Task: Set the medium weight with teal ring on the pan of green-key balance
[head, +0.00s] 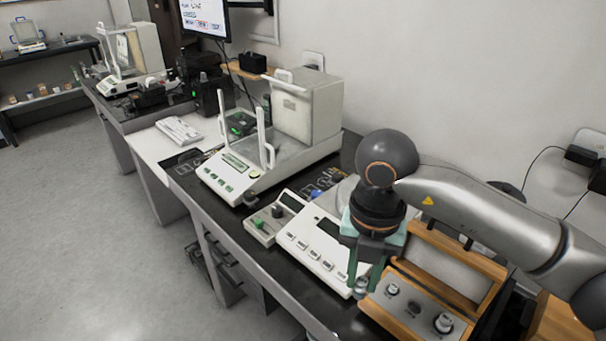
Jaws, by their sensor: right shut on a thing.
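My right gripper (362,278) points down over the left end of the open wooden weight box (463,333). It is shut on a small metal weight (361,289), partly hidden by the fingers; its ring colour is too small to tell. The green-key balance (224,176) stands left of the gripper, with green keys on its front, upright white posts and a tall pale housing behind. Its pan area lies between the posts and the housing and is partly hidden. My left gripper is not in view.
A second white balance (313,248) with grey keys stands between the green-key balance and my right gripper. A small box with a green knob (276,222) sits beside it. Several weights, one of them large (443,322), stand in the wooden box. A wall is close behind.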

